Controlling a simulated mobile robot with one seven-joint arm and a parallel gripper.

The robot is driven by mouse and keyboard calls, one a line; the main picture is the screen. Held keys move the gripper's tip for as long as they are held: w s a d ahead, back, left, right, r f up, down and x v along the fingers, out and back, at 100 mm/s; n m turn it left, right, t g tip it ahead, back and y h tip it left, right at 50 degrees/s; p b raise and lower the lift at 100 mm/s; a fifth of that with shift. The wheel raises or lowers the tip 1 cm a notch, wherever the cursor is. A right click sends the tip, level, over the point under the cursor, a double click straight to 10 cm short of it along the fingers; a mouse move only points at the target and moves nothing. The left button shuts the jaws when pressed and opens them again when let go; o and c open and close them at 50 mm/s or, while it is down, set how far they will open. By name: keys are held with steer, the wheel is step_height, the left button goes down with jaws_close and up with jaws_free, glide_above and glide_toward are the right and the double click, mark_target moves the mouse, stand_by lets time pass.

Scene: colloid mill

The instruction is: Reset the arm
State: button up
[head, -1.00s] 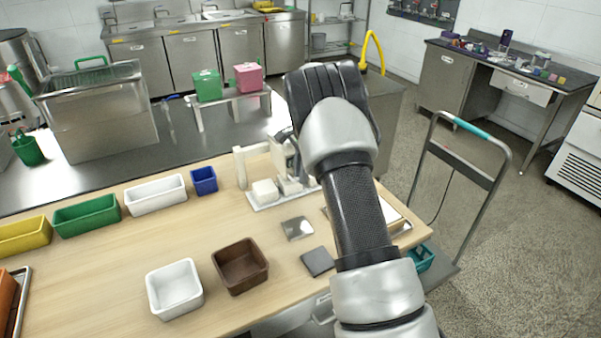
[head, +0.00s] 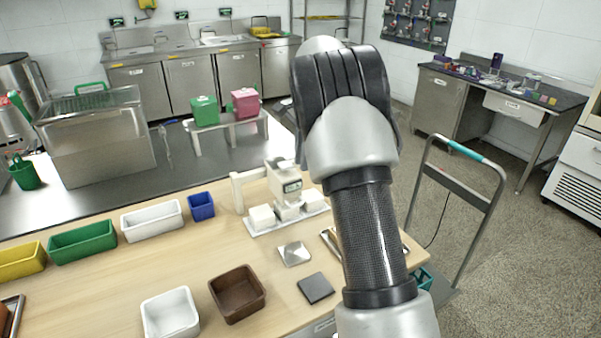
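My arm rises from the bottom right of the head view, over the right end of the wooden table (head: 120,285). Its links and black joint cover stand upright in front of the room. My gripper is not visible; it is either hidden behind the arm or out of frame, so I cannot see whether it holds anything.
On the table are a brown bin (head: 238,293), a white bin (head: 170,315), a white device (head: 287,185) and a dark square plate (head: 316,288). A cart with a tall handle (head: 462,205) stands right of the table. Open floor (head: 530,270) lies farther right.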

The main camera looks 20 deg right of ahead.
steer(key=shift+s+r, duration=0.15)
steer(key=shift+r, duration=0.7)
